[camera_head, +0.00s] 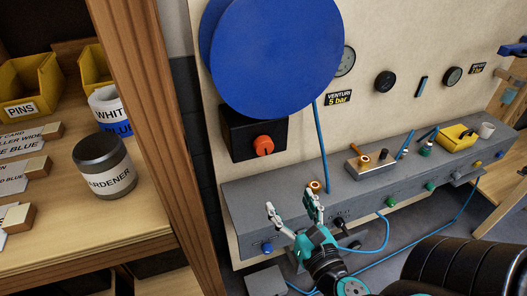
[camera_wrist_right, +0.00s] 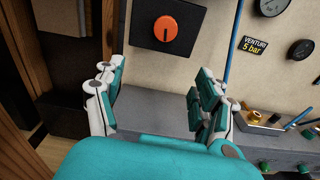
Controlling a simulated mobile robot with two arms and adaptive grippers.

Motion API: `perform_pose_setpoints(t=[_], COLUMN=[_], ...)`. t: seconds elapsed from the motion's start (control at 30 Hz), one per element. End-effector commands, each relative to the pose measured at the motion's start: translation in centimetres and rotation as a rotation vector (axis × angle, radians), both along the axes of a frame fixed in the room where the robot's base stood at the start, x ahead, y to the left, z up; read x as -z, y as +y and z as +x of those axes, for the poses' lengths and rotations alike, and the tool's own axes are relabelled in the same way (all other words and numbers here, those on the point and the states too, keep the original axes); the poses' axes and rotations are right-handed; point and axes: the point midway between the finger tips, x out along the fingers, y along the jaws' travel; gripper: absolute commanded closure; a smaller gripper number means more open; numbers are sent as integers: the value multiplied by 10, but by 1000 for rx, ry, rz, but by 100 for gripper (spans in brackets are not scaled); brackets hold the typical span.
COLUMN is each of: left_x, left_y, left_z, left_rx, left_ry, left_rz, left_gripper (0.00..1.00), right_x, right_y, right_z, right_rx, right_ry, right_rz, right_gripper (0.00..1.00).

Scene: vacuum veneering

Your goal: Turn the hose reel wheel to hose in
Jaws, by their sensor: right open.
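The large blue hose reel (camera_head: 272,55) is mounted on the pale wall panel. Below it is a black box (camera_head: 236,142) with a round orange wheel (camera_head: 263,146) on its front. The orange wheel (camera_wrist_right: 165,28) also shows at the top of the right wrist view, with a small dark mark on it. A blue hose (camera_head: 322,150) hangs down from the reel. My right gripper (camera_head: 290,200) is open and empty, below the orange wheel and apart from it. In the right wrist view its fingers (camera_wrist_right: 155,88) stand wide apart below the wheel. My left gripper is not in view.
A wooden shelf post (camera_head: 160,130) stands left of the reel. A jar (camera_head: 105,168) is on the shelf. Gauges (camera_head: 384,82) are on the panel at right.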

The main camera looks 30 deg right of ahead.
Motion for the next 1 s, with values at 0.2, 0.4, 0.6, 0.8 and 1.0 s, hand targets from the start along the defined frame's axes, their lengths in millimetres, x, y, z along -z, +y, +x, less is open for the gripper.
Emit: perform_pose_setpoints(t=[0.2,0.4,0.6,0.8,1.0], left_x=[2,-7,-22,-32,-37], left_y=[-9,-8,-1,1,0], left_z=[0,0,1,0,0], left_rx=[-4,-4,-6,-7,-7], left_ry=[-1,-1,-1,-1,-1], left_rz=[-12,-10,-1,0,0], left_gripper=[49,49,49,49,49], right_x=[-21,-25,-25,-23,-21], right_y=[-3,-11,-22,-31,-38], right_z=[8,43,87,127,155], right_rx=[0,1,3,3,2], right_ry=[-33,-30,-29,-27,-25], right_rz=[-65,-63,-60,-60,-57], right_gripper=[28,28,28,28,28])
